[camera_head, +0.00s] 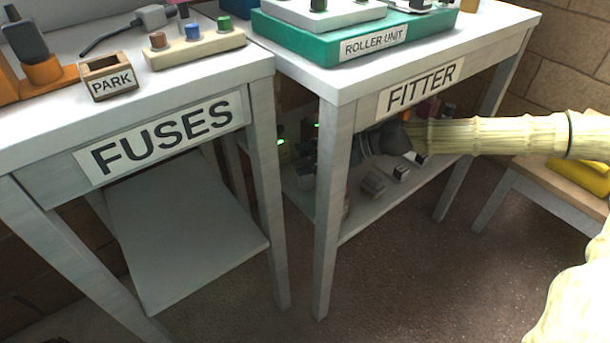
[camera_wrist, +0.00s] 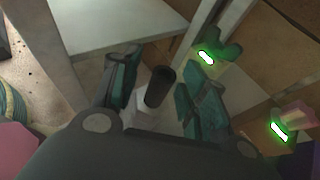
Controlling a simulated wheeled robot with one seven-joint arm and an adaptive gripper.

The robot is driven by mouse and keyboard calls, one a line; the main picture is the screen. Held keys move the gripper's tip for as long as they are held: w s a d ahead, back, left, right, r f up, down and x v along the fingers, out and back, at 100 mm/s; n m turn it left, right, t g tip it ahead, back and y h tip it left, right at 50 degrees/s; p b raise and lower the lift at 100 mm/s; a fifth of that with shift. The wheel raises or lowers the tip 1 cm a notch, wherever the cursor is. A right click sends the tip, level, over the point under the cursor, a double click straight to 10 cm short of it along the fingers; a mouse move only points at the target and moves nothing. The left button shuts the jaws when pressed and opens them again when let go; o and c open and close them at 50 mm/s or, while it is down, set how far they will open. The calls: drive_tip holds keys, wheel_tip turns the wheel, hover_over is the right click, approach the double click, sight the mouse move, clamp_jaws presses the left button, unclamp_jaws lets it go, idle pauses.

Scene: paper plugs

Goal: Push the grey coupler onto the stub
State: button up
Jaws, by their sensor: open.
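My gripper (camera_wrist: 160,90) is open, with its two dark teal-padded fingers apart. Between the fingers in the wrist view stands a short dark grey cylinder (camera_wrist: 160,86) above a pale block (camera_wrist: 146,112). I cannot tell whether this cylinder is the coupler or the stub. There is a visible gap between it and the left finger; contact on the right is unclear. One glowing green light (camera_wrist: 206,57) lies beyond the right finger, another (camera_wrist: 280,131) farther right.
The FITTER table's lower shelf (camera_head: 352,222) holds small grey blocks (camera_head: 374,185). The table leg (camera_head: 326,215) stands close to my gripper. The FUSES table (camera_head: 258,75) is at left, with a PARK holder (camera_head: 110,88) on top. A stool with yellow things (camera_head: 585,176) is at right.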

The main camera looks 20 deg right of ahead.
clamp_jaws()
drive_tip(key=shift+r, duration=0.15)
drive_tip(key=shift+r+p, duration=0.65)
drive_tip(key=shift+r, duration=0.05)
drive_tip(key=shift+f, duration=0.15)
drive_tip(key=shift+s+d+y+b, duration=0.15)
drive_tip(key=shift+y+b, duration=0.15)
drive_tip(key=shift+b, duration=0.15)
drive_tip(key=shift+s+d+f+t+y+b, duration=0.1)
drive_tip(key=shift+d+f+t+y+b, duration=0.15)
drive_tip(key=shift+t+y+b, duration=0.3)
